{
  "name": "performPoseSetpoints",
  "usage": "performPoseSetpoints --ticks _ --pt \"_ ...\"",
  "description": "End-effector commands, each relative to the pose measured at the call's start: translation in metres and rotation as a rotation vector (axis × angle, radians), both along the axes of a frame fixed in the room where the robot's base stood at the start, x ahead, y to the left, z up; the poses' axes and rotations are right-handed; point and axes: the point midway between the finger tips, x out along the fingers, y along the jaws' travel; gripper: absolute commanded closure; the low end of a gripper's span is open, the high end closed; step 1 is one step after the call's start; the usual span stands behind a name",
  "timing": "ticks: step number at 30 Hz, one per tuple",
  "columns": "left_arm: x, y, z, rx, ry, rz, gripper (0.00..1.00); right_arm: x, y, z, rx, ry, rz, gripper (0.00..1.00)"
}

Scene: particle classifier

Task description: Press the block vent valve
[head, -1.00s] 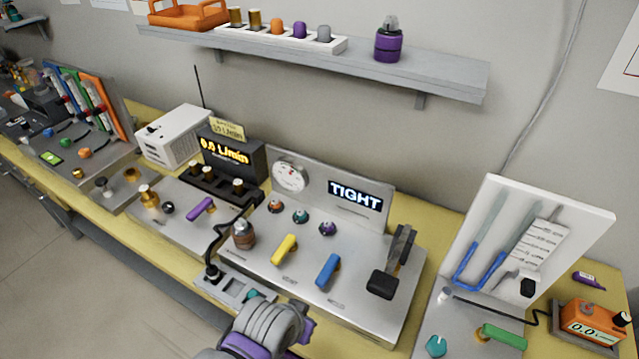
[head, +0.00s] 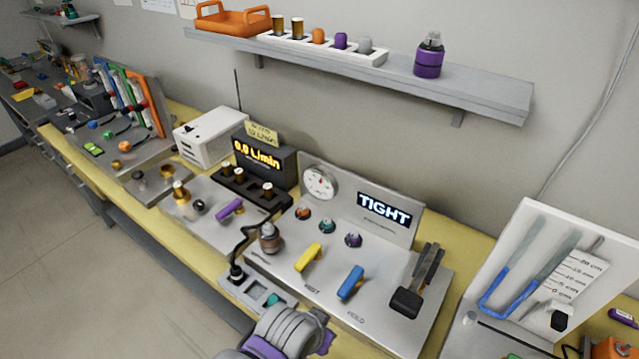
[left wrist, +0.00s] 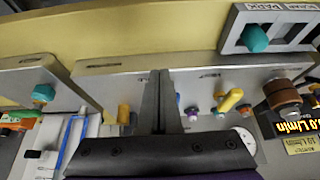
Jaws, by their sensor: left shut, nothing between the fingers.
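The grey metal block (head: 390,328) stands on the bench with a yellow handle (head: 308,257) and a blue handle (head: 351,283) on top. The yellow handle also shows in the left wrist view (left wrist: 232,100). My left gripper (left wrist: 165,75) is shut and empty, with its fingers left of the yellow handle in that view. In the head view only my left wrist shows, in front of the block; its fingers are hidden. My right gripper is not in view.
On the block are a brown-capped fitting (head: 269,238), small knobs (head: 327,226), a black lever (head: 408,300), a gauge (head: 320,182) and a "TIGHT" display (head: 385,208). A small panel with a teal knob (head: 275,299) is in front. A tube board (head: 540,262) stands right.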

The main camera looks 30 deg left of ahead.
Motion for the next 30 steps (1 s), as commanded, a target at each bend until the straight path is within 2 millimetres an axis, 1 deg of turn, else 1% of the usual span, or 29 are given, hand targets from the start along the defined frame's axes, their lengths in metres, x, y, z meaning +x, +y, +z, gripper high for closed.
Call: performPoseSetpoints --ticks 5,8,11,17,20,21,25,27,30 --pt "0.003 0.004 0.001 -0.004 0.015 0.005 1.00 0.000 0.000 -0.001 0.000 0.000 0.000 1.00" --pt "0.009 0.013 0.005 -0.016 0.052 0.011 1.00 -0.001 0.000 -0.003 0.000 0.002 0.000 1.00" --pt "0.021 0.029 0.011 -0.044 0.108 0.014 1.00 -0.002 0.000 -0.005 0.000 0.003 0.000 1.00" --pt "0.051 0.075 0.025 -0.159 0.195 -0.017 1.00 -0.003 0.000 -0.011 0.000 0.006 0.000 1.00" --pt "0.066 0.104 0.033 -0.230 0.204 -0.047 1.00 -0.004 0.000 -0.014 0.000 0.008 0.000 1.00" --pt "0.071 0.117 0.036 -0.258 0.201 -0.063 1.00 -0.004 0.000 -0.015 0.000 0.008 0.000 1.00" --pt "0.084 0.160 0.046 -0.340 0.163 -0.116 1.00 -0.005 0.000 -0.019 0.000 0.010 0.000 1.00" --pt "0.087 0.182 0.051 -0.376 0.133 -0.144 1.00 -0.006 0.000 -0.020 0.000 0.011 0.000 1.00" --pt "0.089 0.207 0.056 -0.410 0.090 -0.180 1.00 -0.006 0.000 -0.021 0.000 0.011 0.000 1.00"
